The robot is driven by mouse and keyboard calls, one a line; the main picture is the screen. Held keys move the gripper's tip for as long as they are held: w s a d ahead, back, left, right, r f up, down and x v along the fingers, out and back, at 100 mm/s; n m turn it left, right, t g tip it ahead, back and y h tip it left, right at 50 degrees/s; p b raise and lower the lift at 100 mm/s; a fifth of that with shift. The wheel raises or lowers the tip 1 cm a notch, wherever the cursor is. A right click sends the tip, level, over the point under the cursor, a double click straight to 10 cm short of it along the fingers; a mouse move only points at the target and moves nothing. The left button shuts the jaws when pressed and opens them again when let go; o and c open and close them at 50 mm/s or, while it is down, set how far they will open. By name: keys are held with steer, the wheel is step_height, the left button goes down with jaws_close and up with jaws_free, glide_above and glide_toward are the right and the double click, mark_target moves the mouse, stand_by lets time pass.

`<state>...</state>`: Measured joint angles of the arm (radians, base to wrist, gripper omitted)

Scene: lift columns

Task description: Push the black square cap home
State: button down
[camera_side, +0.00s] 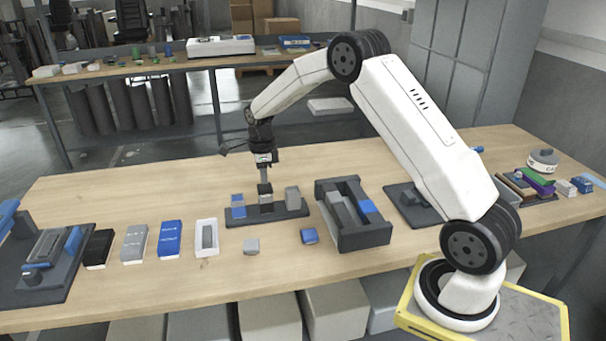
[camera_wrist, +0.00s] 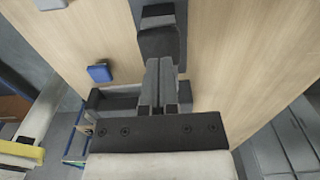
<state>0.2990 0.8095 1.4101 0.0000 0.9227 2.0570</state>
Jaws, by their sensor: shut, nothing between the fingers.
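The black square cap (camera_side: 265,189) is on top of the middle column of a dark base (camera_side: 238,220). It also shows in the wrist view (camera_wrist: 160,42), just beyond my fingertips. My gripper (camera_side: 264,180) is shut and empty, pointing down directly above the cap. Its fingertips (camera_wrist: 163,62) overlap the cap's edge in the wrist view, and I cannot tell whether they touch it. The column below the cap is partly hidden, so how far the cap is seated is unclear.
On the same base stand a blue-and-grey column (camera_side: 238,206) left and a grey column (camera_side: 292,197) right. A loose grey cap (camera_side: 251,246) and a blue cap (camera_side: 309,236) lie in front. A dark tray (camera_side: 362,239) stands close on the right.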

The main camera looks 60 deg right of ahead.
mark_target(264, 190)
steer(key=shift+f, duration=0.8)
stand_by(0.5)
steer(key=shift+r, duration=0.15)
stand_by(0.6)
step_height(264, 190, up, 8)
steer(key=shift+r, duration=0.15)
stand_by(1.0)
steer(key=shift+a, duration=0.1)
stand_by(0.4)
steer(key=s+a+f+n+t, duration=0.1)
steer(key=s+a+n, duration=0.7)
steer(key=s+n, duration=0.3)
steer(key=s+a+f+n+t, duration=0.1)
steer(key=s+a+f+n, duration=0.1)
steer(key=s+a+n, duration=0.5)
steer(key=shift+s+a+f+n+t, duration=0.15)
steer(key=shift+s+a+n+t, duration=0.2)
steer(key=shift+s+n, duration=3.3)
steer(key=shift+w+n, duration=0.85)
steer(key=shift+w, duration=0.05)
